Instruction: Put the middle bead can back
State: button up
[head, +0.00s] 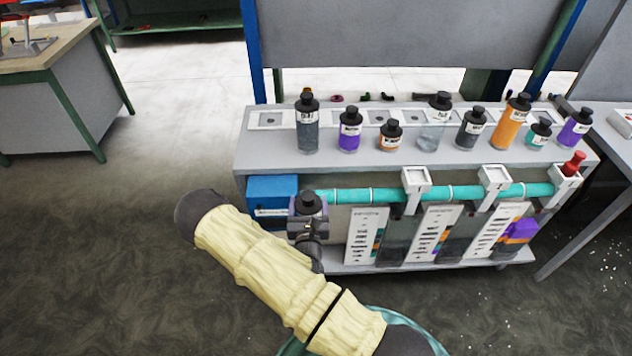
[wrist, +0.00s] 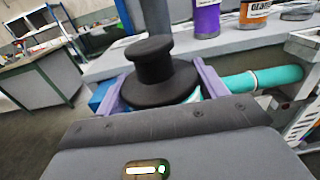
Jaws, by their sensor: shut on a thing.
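My gripper (head: 307,222) is shut on a can with a black stepped cap (head: 308,201). In the wrist view the black cap (wrist: 160,75) sits upright between the two lavender fingers. The can's body and label are mostly hidden, so I cannot tell which can it is. It is held in front of the bench, beside the blue box. On the bench top stands a row of black-capped cans: tall dark grey (head: 307,130), purple (head: 349,134), small orange (head: 390,138), clear grey (head: 433,131), dark grey (head: 470,132), tall orange (head: 510,124), small teal (head: 538,135) and purple (head: 573,132).
A teal pipe (head: 386,195) runs along the bench front with white holders (head: 416,181); a red bottle (head: 573,164) stands at the right one. The blue box (head: 270,189) is left of my gripper. Label boards (head: 366,236) hang below. Open floor lies left.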

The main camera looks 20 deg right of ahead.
jog(key=s+a+f+n+y, duration=0.1)
jog(key=s+f+y, duration=0.1)
jog(key=f, duration=0.2)
jog(key=s+a+f+n+y+b, duration=0.1)
jog(key=s+f+n+y, duration=0.1)
jog(key=f, duration=0.3)
jog(key=shift+s+f+t+y, duration=0.25)
jog(key=shift+s+t+y, duration=0.05)
jog(key=shift+y, duration=0.4)
jog(key=shift+a, duration=0.15)
